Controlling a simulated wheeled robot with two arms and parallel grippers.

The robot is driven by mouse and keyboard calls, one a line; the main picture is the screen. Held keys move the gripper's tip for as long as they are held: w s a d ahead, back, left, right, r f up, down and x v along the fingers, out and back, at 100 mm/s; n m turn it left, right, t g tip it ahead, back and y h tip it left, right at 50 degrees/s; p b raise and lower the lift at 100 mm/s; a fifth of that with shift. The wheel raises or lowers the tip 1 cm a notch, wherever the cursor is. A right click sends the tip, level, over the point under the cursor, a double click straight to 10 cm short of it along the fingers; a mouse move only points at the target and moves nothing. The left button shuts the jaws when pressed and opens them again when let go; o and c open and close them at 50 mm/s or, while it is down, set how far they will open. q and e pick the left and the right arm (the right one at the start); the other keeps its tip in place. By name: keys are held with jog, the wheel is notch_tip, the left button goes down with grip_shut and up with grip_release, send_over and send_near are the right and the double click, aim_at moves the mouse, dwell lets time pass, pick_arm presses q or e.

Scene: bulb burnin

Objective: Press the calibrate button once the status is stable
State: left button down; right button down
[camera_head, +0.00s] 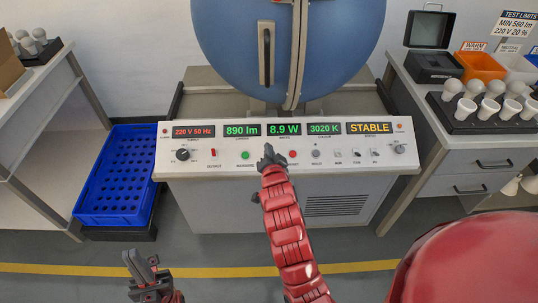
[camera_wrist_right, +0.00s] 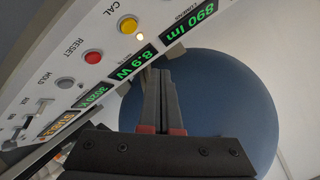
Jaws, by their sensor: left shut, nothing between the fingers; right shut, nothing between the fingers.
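The status display (camera_head: 370,127) on the sloped panel reads STABLE in amber; it also shows at the lower left of the right wrist view (camera_wrist_right: 62,122). The yellow calibrate button (camera_wrist_right: 128,26), labelled CAL, sits beside the red RESET button (camera_wrist_right: 92,57). In the head view my right gripper (camera_head: 269,150) hides the calibrate button. That gripper is shut and empty, its fingertips (camera_wrist_right: 156,72) close to the panel; whether they touch it cannot be told. My left gripper (camera_head: 140,262) is shut and empty at the lower left, away from the panel.
Other displays read 220 V 50 Hz, 890 lm (camera_head: 242,130), 8.9 W and 3020 K. A green button (camera_head: 245,155) lies left of my right gripper. A blue sphere (camera_head: 230,40) stands behind the panel. A blue crate (camera_head: 108,205) is at left; a bulb tray (camera_head: 480,125) at right.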

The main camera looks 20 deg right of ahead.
jog(key=f, duration=0.1)
jog(key=w+f+b, duration=0.1)
jog(key=f, duration=0.1)
jog(key=w+f+b, duration=0.1)
jog(key=shift+d+f, duration=0.35)
jog(key=shift+w+f+b, duration=0.3)
jog(key=shift+w+f, duration=0.15)
jog(key=shift+f, duration=0.05)
jog(key=shift+f, duration=0.1)
dwell(1.2)
jog(key=shift+w+d+f+b, duration=0.15)
jog(key=shift+f+b, duration=0.1)
jog(key=shift+b, duration=0.2)
jog(key=shift+w+f+b, duration=0.15)
jog(key=shift+f+b, duration=0.2)
jog(key=shift+b, duration=0.05)
dwell(0.5)
jog(key=shift+r, duration=0.1)
jog(key=shift+s+r, duration=0.35)
jog(key=shift+r, duration=0.35)
